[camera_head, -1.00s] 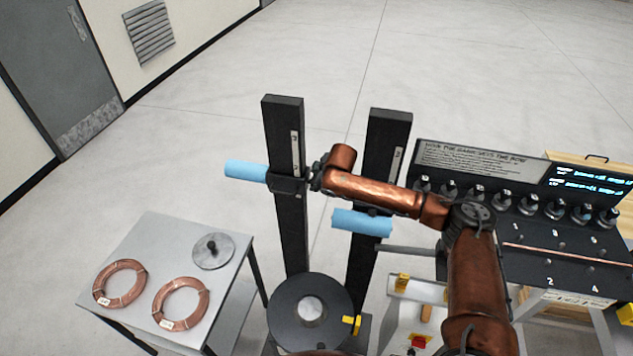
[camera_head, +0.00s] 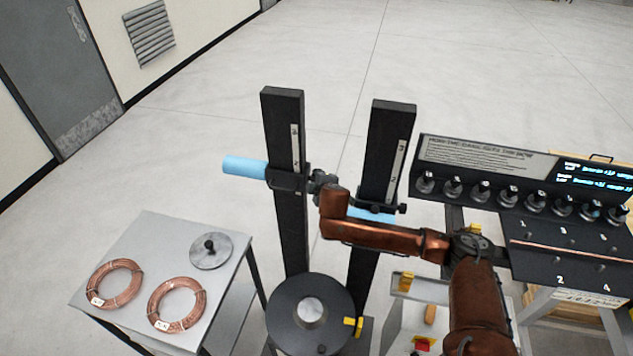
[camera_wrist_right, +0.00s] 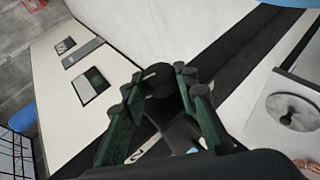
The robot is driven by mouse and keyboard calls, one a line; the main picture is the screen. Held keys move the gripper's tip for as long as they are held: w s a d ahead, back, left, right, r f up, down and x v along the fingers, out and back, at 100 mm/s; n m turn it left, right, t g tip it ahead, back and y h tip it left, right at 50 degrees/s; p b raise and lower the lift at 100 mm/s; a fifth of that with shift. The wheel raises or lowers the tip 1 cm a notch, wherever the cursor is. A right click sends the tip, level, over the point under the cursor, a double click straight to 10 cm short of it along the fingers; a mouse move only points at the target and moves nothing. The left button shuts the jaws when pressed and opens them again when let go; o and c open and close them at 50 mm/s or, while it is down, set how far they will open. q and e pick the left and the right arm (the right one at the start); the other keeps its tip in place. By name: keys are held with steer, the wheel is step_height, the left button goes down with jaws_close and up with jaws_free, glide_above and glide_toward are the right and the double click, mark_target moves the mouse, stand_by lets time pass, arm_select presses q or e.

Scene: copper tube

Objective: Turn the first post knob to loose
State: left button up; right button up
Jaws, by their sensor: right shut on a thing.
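The first post (camera_head: 290,235) is a black upright with a pale scale, at the left of the pair in the head view. A clamp (camera_head: 287,180) on it carries a light blue roller (camera_head: 243,167) that sticks out to the left. My right gripper (camera_head: 316,183) is at the right side of this clamp. In the right wrist view its green-black fingers (camera_wrist_right: 160,100) are shut on a dark round knob (camera_wrist_right: 160,82). The knob is mostly hidden in the head view. My left gripper is not in view.
The second post (camera_head: 387,150) stands to the right; my right arm partly covers its blue roller (camera_head: 372,215). A grey table (camera_head: 140,250) with copper coils is at left. A round black disc (camera_head: 310,311) lies below the posts. A panel with several knobs (camera_head: 480,190) is at right.

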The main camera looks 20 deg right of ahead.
steer(key=o, duration=1.2)
steer(key=shift+c, duration=0.2)
steer(key=shift+s, duration=0.1)
steer(key=v, duration=1.2)
